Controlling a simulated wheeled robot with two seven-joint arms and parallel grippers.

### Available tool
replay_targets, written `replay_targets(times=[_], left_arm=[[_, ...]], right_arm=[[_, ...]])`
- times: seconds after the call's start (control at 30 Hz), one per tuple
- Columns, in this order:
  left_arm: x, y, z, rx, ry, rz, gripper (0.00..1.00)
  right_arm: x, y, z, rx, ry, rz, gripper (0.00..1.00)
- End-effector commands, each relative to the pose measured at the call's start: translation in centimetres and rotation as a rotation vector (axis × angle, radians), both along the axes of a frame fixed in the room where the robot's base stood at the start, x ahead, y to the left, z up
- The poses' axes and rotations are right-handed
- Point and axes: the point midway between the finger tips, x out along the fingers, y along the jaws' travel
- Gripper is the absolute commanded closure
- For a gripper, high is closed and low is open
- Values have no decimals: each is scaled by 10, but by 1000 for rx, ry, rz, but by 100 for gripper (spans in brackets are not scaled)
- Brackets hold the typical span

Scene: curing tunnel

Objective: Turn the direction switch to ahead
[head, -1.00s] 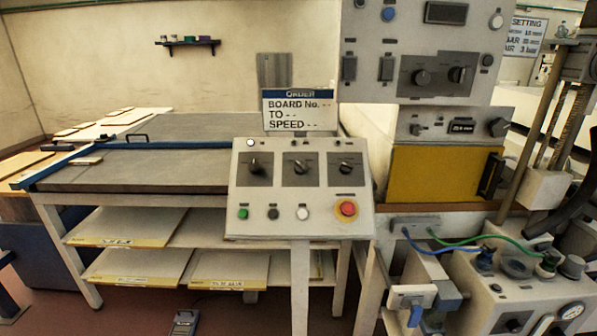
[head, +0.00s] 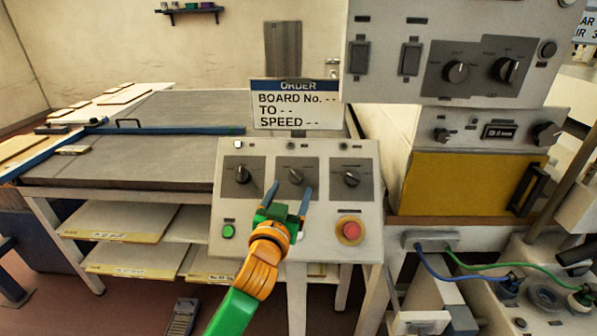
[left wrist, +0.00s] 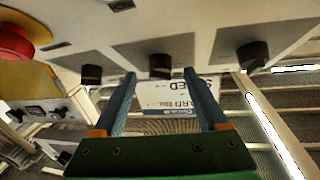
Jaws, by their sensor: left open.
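A sloped control panel (head: 325,215) carries three black rotary switches in a row: left (head: 242,175), middle (head: 296,176) and right (head: 351,179). Their labels are too small to read, so I cannot tell which is the direction switch. My left gripper (head: 289,194) is open and empty in front of the panel, its blue fingers pointing at the middle switch. In the left wrist view, which shows the panel upside down, the middle switch (left wrist: 160,67) appears between the fingertips (left wrist: 159,76); contact cannot be made out. My right gripper is out of view.
A green button (head: 228,231) and a red stop button (head: 350,230) sit low on the panel; my gripper hides buttons between them. An order sign (head: 294,104) stands behind the panel. A grey cabinet with knobs (head: 450,30) overhangs at the right.

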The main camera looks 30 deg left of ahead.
Motion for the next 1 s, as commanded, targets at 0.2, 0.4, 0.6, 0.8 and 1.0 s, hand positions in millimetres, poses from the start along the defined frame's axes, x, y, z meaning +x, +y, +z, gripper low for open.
replay_targets(times=[0.2,0.4,0.6,0.8,1.0], left_arm=[[36,14,1,1,1,1,24],[48,18,-1,1,2,-1,24],[49,19,-1,1,3,-1,24],[49,19,-1,1,3,-1,70],[49,19,-1,1,3,-1,100]], right_arm=[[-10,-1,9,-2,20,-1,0],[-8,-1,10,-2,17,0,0],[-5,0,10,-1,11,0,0],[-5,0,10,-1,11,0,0],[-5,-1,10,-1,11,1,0]])
